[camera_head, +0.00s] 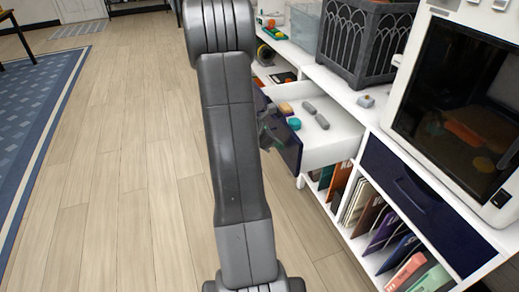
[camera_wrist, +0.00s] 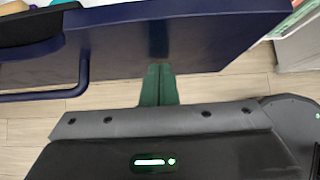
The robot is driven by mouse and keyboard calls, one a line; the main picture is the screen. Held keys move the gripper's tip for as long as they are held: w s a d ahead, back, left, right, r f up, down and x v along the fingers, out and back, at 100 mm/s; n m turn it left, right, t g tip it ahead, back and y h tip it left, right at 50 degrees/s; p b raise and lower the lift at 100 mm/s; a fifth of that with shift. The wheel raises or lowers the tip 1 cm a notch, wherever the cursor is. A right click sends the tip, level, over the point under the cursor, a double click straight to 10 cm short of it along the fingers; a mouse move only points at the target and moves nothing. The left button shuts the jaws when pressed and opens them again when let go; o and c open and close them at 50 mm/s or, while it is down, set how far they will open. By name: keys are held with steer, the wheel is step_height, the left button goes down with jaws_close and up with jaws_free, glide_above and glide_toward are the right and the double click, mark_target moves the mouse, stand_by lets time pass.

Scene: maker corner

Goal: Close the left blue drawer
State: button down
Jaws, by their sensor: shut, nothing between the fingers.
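The left blue drawer (camera_head: 286,148) stands pulled out from the white cabinet, with several small things lying inside it. Its dark blue front (camera_wrist: 215,45) and bar handle (camera_wrist: 45,97) fill the upper part of the wrist view. My gripper (camera_wrist: 159,72) is shut and empty, its green fingertips pointing at the drawer front, to the right of the handle. The tips are at or very close to the front; I cannot tell if they touch. In the head view my arm hides part of the drawer front and most of the gripper.
A second blue drawer (camera_head: 415,203) to the right is shut. A dark lattice crate (camera_head: 366,42) and a white machine with a dark window (camera_head: 463,95) stand on the cabinet. Folders (camera_head: 362,205) fill slots below. The wooden floor (camera_head: 120,160) to the left is clear.

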steer(key=w+d, duration=0.2)
steer(key=d, duration=0.5)
steer(key=w+d+p, duration=0.1)
steer(key=w+d, duration=0.2)
steer(key=d, duration=0.5)
steer(key=w+d+p, duration=0.1)
steer(key=w+d, duration=0.1)
steer(key=d, duration=0.6)
steer(key=shift+w+d, duration=0.25)
steer(key=shift+w, duration=0.1)
steer(key=shift+w+d+r, duration=0.1)
steer(key=shift+d, duration=0.15)
steer(key=shift+r, duration=0.1)
